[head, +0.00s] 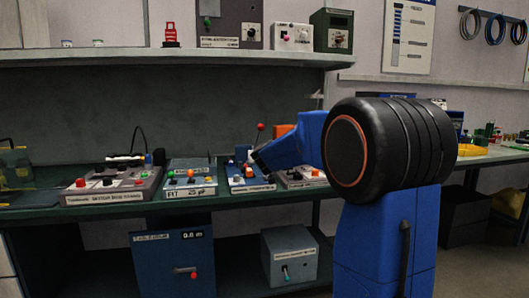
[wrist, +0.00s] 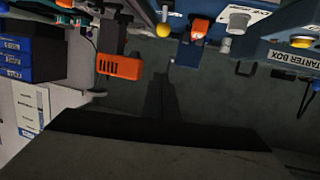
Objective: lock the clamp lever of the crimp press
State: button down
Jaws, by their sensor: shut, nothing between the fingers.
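A small blue unit (head: 250,184) with a white label stands on the bench in the head view, partly hidden by my arm. It may be the crimp press, but I cannot read its label. A thin upright lever with a red ball (head: 260,127) rises near it; I cannot tell whether this is the clamp lever or its lock state. My gripper (head: 257,160) is close to the unit's upper right side. In the wrist view my dark gripper (wrist: 167,78) is shut and empty, over a dark surface. An orange block (wrist: 120,67) is to its left, apart from it.
In the wrist view a blue starter box (wrist: 290,60) is at the right and a yellow ball (wrist: 163,30) is at the top. In the head view a grey button box (head: 112,186) and another labelled panel (head: 190,185) stand left on the green bench. An upper shelf (head: 150,54) runs above.

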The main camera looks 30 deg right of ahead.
jog(key=shift+s+a+r, duration=0.4)
jog(key=shift+s+r, duration=0.25)
jog(key=shift+s+a+r, duration=0.35)
jog(key=shift+s+r, duration=0.25)
jog(key=shift+s, duration=0.05)
jog(key=shift+a, duration=0.1)
jog(key=s+a+f+n+g+y, duration=0.1)
jog(key=s+a+f+n+y, duration=0.25)
jog(key=s+a, duration=0.6)
jog(key=s+a+f+n+y, duration=0.2)
jog(key=s+a+y, duration=0.3)
jog(key=s+a, duration=0.5)
jog(key=s+f+g, duration=0.2)
jog(key=s+f, duration=0.4)
jog(key=s, duration=0.4)
jog(key=s+a+f+g+h, duration=0.1)
jog(key=s+f+g, duration=0.2)
jog(key=s+f, duration=0.3)
jog(key=s+a+f+g, duration=0.1)
jog(key=s+f+g, duration=0.2)
jog(key=s+f, duration=0.4)
jog(key=s, duration=0.7)
